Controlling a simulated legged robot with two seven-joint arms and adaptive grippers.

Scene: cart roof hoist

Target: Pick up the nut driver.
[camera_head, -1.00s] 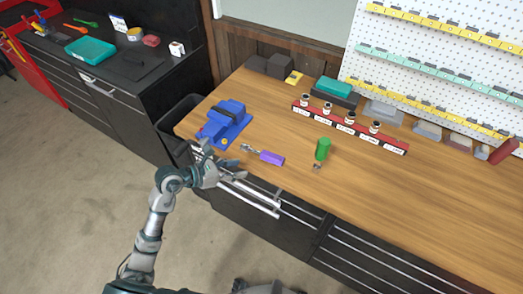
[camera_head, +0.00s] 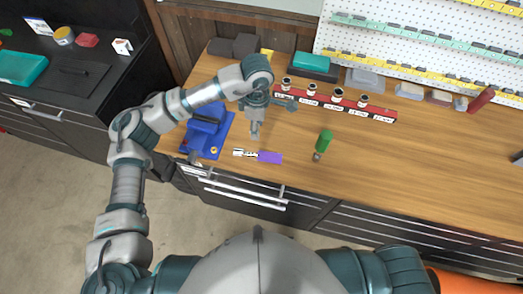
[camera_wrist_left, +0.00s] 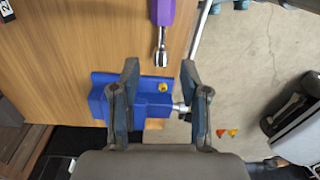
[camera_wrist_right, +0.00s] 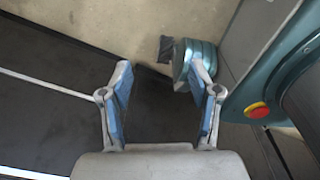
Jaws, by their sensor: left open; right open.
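A tool with a purple handle (camera_head: 269,157) and a shiny metal shaft lies on the wooden bench near its front edge; it looks like the nut driver. The left wrist view shows its purple handle (camera_wrist_left: 174,12) at the top and its metal end pointing down toward the gap between my fingers. My left gripper (camera_head: 255,130) is open and empty above the bench, just behind the tool in the head view; its fingers (camera_wrist_left: 160,70) stand apart in the left wrist view. My right gripper (camera_wrist_right: 161,65) is open and empty, away from the bench surface.
A blue vise (camera_head: 206,135) stands left of the tool. A green-handled tool (camera_head: 325,140) is to the right. A red rack (camera_head: 335,107) with several small jars lies behind. The bench's right part (camera_head: 430,155) is mostly clear.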

